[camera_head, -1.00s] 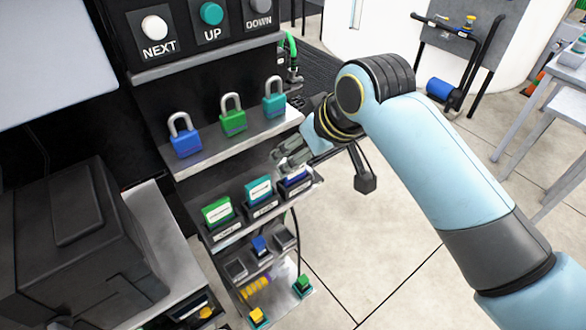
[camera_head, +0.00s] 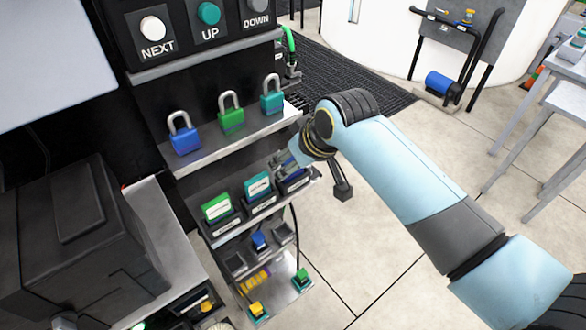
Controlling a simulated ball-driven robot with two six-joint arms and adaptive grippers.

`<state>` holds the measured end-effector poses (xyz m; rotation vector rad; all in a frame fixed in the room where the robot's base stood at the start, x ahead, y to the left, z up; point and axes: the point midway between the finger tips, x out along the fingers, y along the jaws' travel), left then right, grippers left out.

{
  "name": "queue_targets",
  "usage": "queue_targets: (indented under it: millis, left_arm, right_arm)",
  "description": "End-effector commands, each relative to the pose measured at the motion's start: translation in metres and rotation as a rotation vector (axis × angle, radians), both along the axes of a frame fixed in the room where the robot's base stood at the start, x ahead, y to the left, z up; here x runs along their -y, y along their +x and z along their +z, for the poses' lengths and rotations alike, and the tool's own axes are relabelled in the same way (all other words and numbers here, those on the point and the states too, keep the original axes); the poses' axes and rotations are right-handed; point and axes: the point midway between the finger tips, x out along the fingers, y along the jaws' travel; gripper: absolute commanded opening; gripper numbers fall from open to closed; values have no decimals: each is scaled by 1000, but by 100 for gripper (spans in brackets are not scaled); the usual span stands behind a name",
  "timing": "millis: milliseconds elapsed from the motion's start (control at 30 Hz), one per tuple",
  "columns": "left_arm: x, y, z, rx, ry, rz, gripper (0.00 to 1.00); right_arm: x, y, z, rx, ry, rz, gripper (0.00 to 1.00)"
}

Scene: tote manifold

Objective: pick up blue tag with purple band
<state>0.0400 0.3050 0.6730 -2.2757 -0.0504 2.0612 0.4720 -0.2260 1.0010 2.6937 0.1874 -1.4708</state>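The blue tag (camera_head: 292,181) stands in the rightmost holder of the middle shelf. Most of it is hidden by my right gripper, and I cannot make out a purple band. My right gripper (camera_head: 281,169) comes in from the right with its fingers at the top of that blue tag. Whether the fingers are open or shut on it is too small to tell. A green tag (camera_head: 216,207) and a teal tag (camera_head: 257,186) stand in the holders to the left. My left gripper is not in view.
Blue (camera_head: 184,138), green (camera_head: 231,119) and teal (camera_head: 271,100) padlocks stand on the shelf above. A lower shelf holds a small blue piece (camera_head: 259,240). A black machine (camera_head: 75,245) stands at the left. The floor right of the rack is open.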

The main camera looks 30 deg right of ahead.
Motion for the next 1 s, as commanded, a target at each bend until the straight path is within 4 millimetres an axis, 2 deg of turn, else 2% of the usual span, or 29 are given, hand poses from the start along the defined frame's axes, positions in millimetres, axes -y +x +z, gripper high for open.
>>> queue_targets:
  millis: [33,233,633,867,1000]
  left_arm:
    - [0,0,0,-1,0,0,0]
    - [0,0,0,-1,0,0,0]
    - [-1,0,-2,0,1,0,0]
    - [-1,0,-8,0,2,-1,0]
    - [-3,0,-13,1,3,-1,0]
  right_arm:
    - [0,0,0,0,0,0,48]
    - [0,0,0,0,0,0,22]
    - [0,0,8,1,0,0,21]
    - [0,1,42,6,0,1,21]
    - [31,-14,57,1,-10,2,21]
